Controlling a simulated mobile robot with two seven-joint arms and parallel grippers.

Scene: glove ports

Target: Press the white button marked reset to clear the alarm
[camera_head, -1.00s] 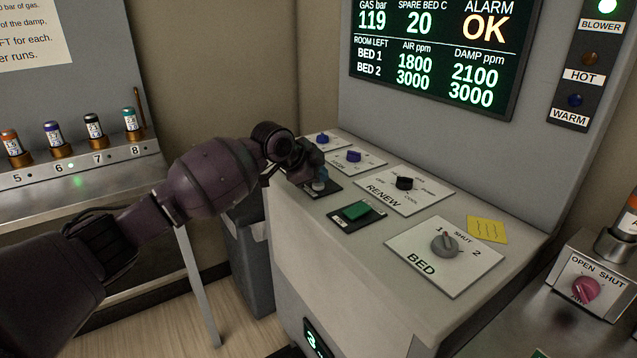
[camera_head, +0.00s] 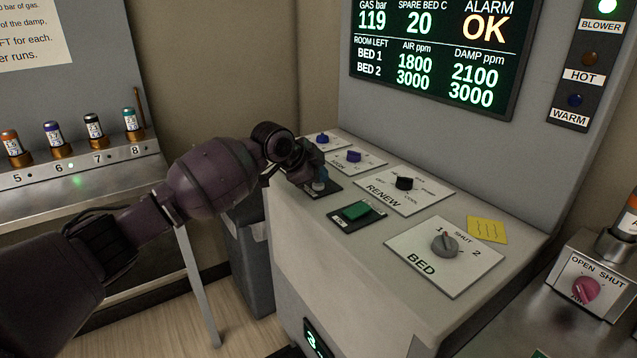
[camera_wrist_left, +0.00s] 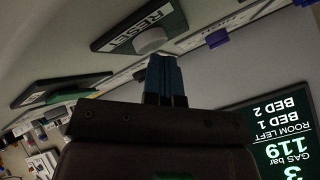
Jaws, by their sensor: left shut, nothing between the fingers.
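The white reset button (camera_wrist_left: 150,40) sits on a dark plate marked RESET (camera_wrist_left: 135,32), upside down in the left wrist view. In the head view the button (camera_head: 319,185) shows only in part under my left gripper (camera_head: 314,176). My left gripper is shut and empty, its blue fingertips (camera_wrist_left: 165,62) at or just beside the button. I cannot tell whether they touch it. The alarm screen (camera_head: 435,50) reads ALARM OK in the head view, and part of it shows in the left wrist view (camera_wrist_left: 285,140). My right gripper is not in view.
A green button (camera_head: 357,210) is close to the reset plate on the sloped panel. The RENEW knob (camera_head: 404,183), the BED knob (camera_head: 444,244), purple knobs (camera_head: 353,156) and a yellow note (camera_head: 487,230) are also there. A rack of small bottles (camera_head: 93,128) stands at left.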

